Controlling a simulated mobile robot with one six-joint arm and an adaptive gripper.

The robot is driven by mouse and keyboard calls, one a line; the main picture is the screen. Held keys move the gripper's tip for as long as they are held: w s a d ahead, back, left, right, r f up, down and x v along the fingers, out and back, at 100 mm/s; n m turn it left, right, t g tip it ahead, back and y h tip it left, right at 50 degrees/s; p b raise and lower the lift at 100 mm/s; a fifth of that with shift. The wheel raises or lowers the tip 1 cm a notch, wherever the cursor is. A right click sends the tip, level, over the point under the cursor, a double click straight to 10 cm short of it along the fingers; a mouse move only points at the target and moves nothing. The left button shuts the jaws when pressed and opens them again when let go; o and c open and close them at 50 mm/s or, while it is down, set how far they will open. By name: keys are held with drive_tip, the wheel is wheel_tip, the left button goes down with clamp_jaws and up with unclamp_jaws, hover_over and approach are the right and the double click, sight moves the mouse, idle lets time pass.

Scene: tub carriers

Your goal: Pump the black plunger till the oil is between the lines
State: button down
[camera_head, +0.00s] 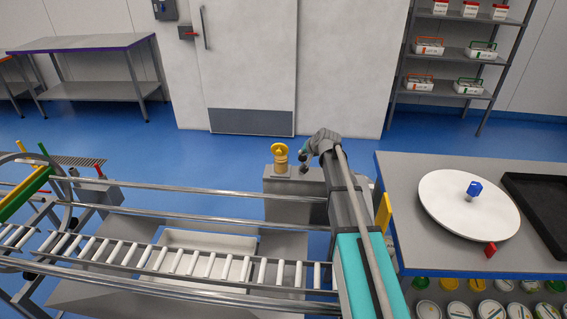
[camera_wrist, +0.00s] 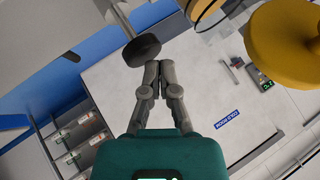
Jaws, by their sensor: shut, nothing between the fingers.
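The black plunger knob (camera_wrist: 142,50) is a round disc on a grey rod in the wrist view. It lies just beyond and slightly left of my gripper's fingertips (camera_wrist: 158,68). The fingers are closed together and empty; I cannot tell whether they touch the knob. In the head view my gripper (camera_head: 303,157) is beside a grey cabinet (camera_head: 288,187), near its top. On the cabinet stands a short tan cylinder with a yellow top (camera_head: 281,150); a large yellow part (camera_wrist: 285,42) also shows in the wrist view. The oil level and its lines cannot be made out.
A roller conveyor with steel rails (camera_head: 170,216) runs across the front left. A grey table (camera_head: 400,180) with a white round plate (camera_head: 450,215) is at right. A shelf rack (camera_head: 440,85) and a workbench (camera_head: 85,43) stand behind. Blue floor (camera_head: 200,150) is open before the door.

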sight(303, 158)
drive_tip(key=shift+r, duration=0.1)
wheel_tip(303, 158, up, 6)
drive_tip(key=p, duration=0.6)
idle(0.4)
drive_tip(key=shift+s, duration=0.1)
idle(0.7)
drive_tip(key=s+f+n+g+h, duration=0.1)
drive_tip(key=s+f+g, duration=0.1)
drive_tip(key=s, duration=1)
drive_tip(key=s+f+n+g+h, duration=0.1)
drive_tip(key=s+f+g, duration=0.1)
drive_tip(key=s, duration=0.9)
drive_tip(key=s+f+n+g+h, duration=0.1)
drive_tip(key=s+g, duration=0.3)
drive_tip(key=s, duration=0.8)
drive_tip(key=shift+s+d+f+n+h, duration=0.3)
drive_tip(key=shift+f+n+h, duration=0.1)
drive_tip(key=shift+n, duration=0.2)
